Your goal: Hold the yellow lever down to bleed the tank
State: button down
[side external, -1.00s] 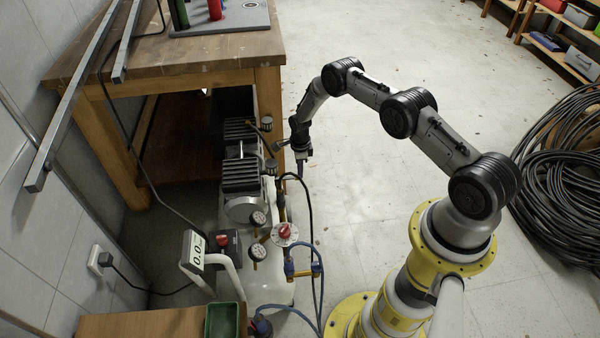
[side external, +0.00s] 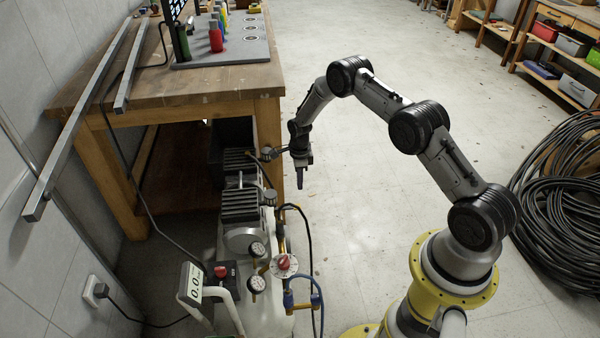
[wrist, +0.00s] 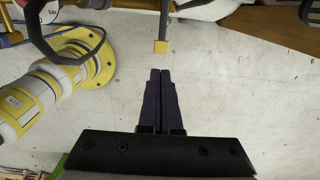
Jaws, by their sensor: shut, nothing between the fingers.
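The white tank (side external: 268,322) of the compressor stands at lower centre in the side external view, below the ribbed motor (side external: 240,205). In the wrist view a small yellow tab (wrist: 161,47), apparently the lever's end, sits at the tip of a thin grey rod. My gripper (wrist: 160,72) is shut and empty, with its dark fingertips close together just short of the tab in the picture. No contact is visible, and the depth gap cannot be judged. In the side external view my gripper (side external: 300,184) hangs beside the compressor, pointing down. I cannot pick out the lever there.
Gauges (side external: 257,249), a red knob (side external: 284,263) and a blue hose (side external: 318,285) crowd the compressor's near end. A wooden bench (side external: 180,90) stands behind. A coiled black hose (side external: 560,200) lies at right. The floor between is clear.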

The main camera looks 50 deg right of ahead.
jog(key=shift+r, duration=2.25)
